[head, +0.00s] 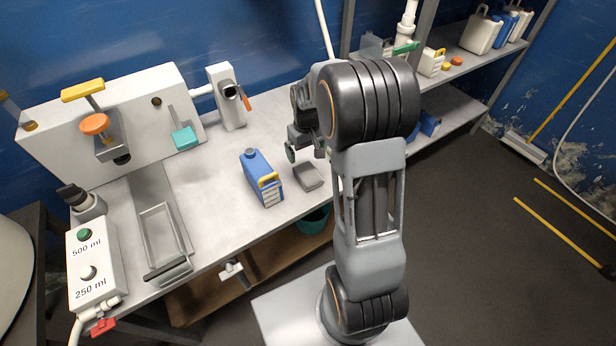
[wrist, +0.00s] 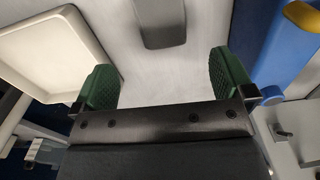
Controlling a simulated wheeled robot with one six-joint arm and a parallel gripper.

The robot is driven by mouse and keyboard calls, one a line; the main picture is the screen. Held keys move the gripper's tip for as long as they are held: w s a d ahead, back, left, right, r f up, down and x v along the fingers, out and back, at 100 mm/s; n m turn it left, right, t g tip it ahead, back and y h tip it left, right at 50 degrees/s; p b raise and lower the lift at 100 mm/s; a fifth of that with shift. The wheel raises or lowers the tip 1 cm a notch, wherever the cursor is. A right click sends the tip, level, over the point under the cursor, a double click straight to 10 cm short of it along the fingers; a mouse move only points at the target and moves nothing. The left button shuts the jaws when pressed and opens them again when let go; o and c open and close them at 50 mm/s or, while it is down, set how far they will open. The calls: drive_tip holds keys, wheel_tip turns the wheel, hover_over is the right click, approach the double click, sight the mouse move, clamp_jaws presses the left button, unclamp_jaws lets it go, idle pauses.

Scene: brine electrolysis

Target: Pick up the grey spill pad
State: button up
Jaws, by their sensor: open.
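The grey spill pad (head: 308,176) lies flat on the light bench top, to the right of the blue jug (head: 260,177). In the wrist view the pad (wrist: 160,22) shows at the top middle, partly cut off by the picture's edge. My gripper (head: 305,152) is over the bench close to the pad in the head view. In the wrist view my gripper (wrist: 162,88) has its two green fingers wide apart with nothing between them. The pad lies beyond the fingertips, roughly centred between them, and is not held.
A cream tray (wrist: 50,55) lies left of the fingers in the wrist view, and the blue jug (wrist: 283,40) stands at the right. A white panel with a yellow handle (head: 82,90) and a button box (head: 92,262) stand on the bench's left. Shelves hold containers (head: 482,33) at back right.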

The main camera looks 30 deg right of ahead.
sight(306, 171)
drive_tip(key=shift+w+f, duration=0.1)
drive_tip(key=shift+f, duration=4.95)
drive_tip(key=c, duration=1)
